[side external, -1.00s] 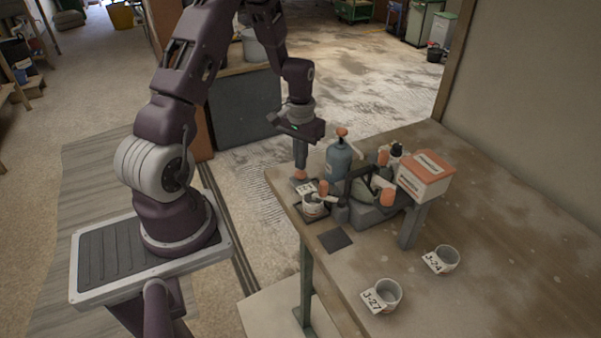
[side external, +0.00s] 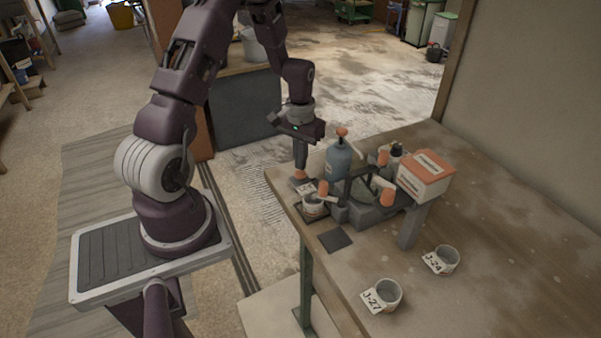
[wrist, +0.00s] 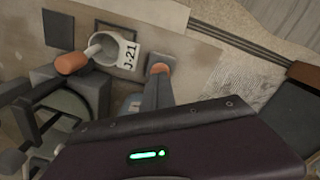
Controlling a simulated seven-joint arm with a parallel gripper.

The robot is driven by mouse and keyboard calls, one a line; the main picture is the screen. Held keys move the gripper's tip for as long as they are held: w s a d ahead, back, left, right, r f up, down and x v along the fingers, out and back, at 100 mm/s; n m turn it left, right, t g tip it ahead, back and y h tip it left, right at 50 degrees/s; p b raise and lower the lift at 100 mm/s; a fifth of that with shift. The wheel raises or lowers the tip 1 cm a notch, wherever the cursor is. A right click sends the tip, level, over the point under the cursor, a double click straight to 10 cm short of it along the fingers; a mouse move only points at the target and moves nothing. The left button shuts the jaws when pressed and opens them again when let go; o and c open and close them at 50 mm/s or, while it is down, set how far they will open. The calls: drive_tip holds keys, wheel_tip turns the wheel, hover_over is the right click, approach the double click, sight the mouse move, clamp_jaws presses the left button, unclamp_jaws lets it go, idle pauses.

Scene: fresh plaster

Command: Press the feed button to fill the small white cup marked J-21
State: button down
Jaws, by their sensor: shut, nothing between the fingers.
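The small white cup (side external: 313,207) stands upright on a dark pad at the near left of the bench machine. Its J-21 tag (wrist: 129,57) reads clearly in the wrist view, with the cup (wrist: 99,58) beside it. The orange feed button (side external: 299,178) sits on a small grey base next to the tag; it also shows in the wrist view (wrist: 160,68). My gripper (side external: 300,169) is shut and empty, pointing down with its tips at the button. I cannot tell whether they touch it. The cup's fill level is unclear.
The machine (side external: 372,217) has orange-ended parts beside the cup. A blue bottle (side external: 339,163) stands close right of my gripper, an orange-lidded box (side external: 426,176) farther right. Cups tagged J-27 (side external: 388,294) and J-24 (side external: 447,259) stand nearer. A dark square (side external: 335,240) lies bare.

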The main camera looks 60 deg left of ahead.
drive_tip(key=shift+f, duration=1.2)
drive_tip(key=shift+r, duration=1.3)
